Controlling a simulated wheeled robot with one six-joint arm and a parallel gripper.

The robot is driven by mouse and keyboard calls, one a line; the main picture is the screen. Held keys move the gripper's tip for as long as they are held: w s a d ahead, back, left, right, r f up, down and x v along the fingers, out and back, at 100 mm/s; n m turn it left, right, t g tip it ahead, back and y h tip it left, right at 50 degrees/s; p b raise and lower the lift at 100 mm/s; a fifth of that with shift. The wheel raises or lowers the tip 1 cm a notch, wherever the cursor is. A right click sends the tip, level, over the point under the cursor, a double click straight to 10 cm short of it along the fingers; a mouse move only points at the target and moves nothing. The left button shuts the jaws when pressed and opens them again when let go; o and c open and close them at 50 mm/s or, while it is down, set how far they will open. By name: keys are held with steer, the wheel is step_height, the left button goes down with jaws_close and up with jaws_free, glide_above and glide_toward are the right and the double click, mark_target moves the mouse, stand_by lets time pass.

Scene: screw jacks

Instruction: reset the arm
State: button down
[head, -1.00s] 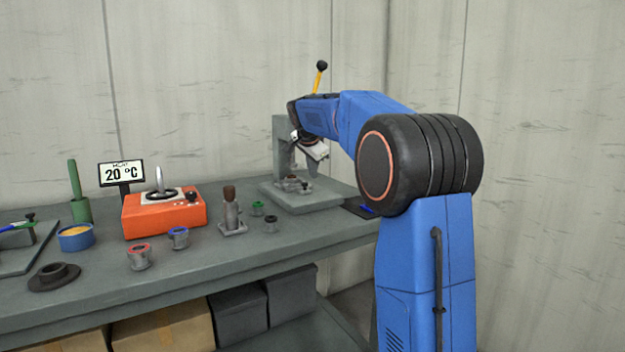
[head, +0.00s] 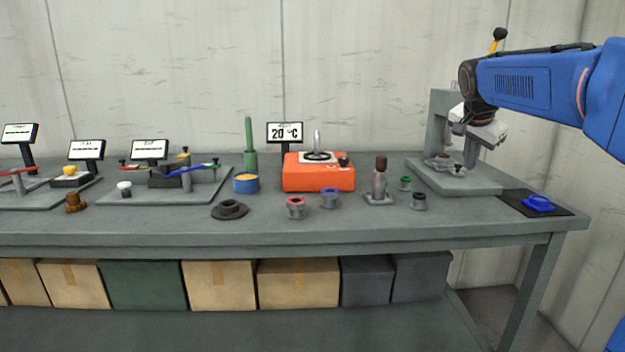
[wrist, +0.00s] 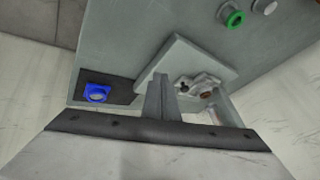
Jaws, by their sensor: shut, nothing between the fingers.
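My gripper (head: 486,130) hangs from my blue arm at the right of the head view, in front of the grey press (head: 437,125) and above its base plate. In the wrist view my gripper's fingers (wrist: 160,82) are together, with nothing between them, and the press base plate (wrist: 178,52) lies beyond them. A small metal fixture (head: 452,168) sits on that plate. The fingertips are hard to make out in the head view.
A blue ring part (head: 538,203) lies on a dark mat (head: 513,199) at the bench's right end. An orange box (head: 318,177), a brown-topped tool (head: 380,180) and several small collars stand left of the press. A yellow-handled lever (head: 497,39) rises behind my arm.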

steer(key=s+a+f+n+y, duration=0.1)
steer(key=s+a+f+n, duration=0.3)
steer(key=s+f, duration=0.4)
steer(key=s+a+f+n+y, duration=0.1)
steer(key=s+a+f+n, duration=0.3)
steer(key=s+f, duration=0.5)
steer(key=s+a+f+n+y, duration=0.1)
steer(key=s+a+f+n, duration=0.3)
steer(key=s, duration=1.7)
step_height(320, 180, down, 4)
steer(key=shift+s+a+f+n+g, duration=0.15)
steer(key=shift+s+a+n+g, duration=0.2)
steer(key=shift+a, duration=0.7)
